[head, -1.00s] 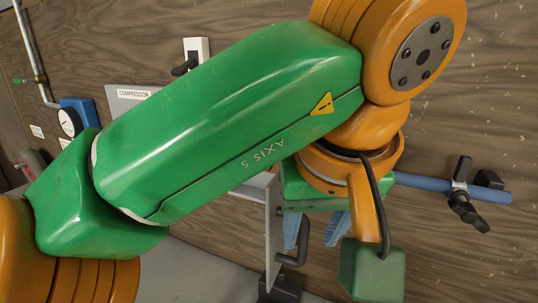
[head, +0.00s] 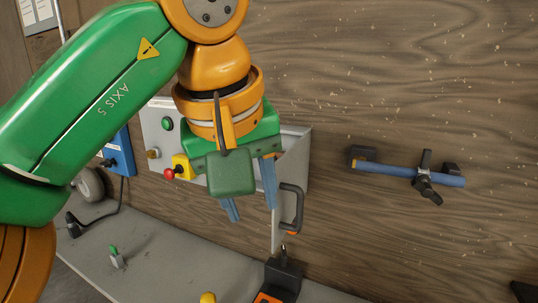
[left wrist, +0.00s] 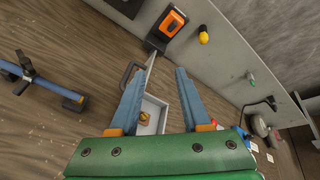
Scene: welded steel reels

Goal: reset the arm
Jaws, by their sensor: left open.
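My left arm is green and orange and comes in from the left of the head view. Its gripper (head: 252,212) has two blue fingers, apart, with nothing between them. It hangs in front of a grey metal box (head: 160,112) with an open door and a black handle (head: 292,207). In the left wrist view the open fingers (left wrist: 160,74) show, with the pale box interior (left wrist: 157,108) seen between and beyond them. I cannot tell whether the fingers touch the box. My right gripper is not in view.
A blue bar (head: 395,170) with a black clamp is mounted on the wooden wall to the right. A grey ledge (head: 165,262) runs below, with an orange-and-black device (head: 280,280) and a green-tipped switch (head: 115,258). A red button (head: 170,173) sits beside the gripper. The wall at right is mostly clear.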

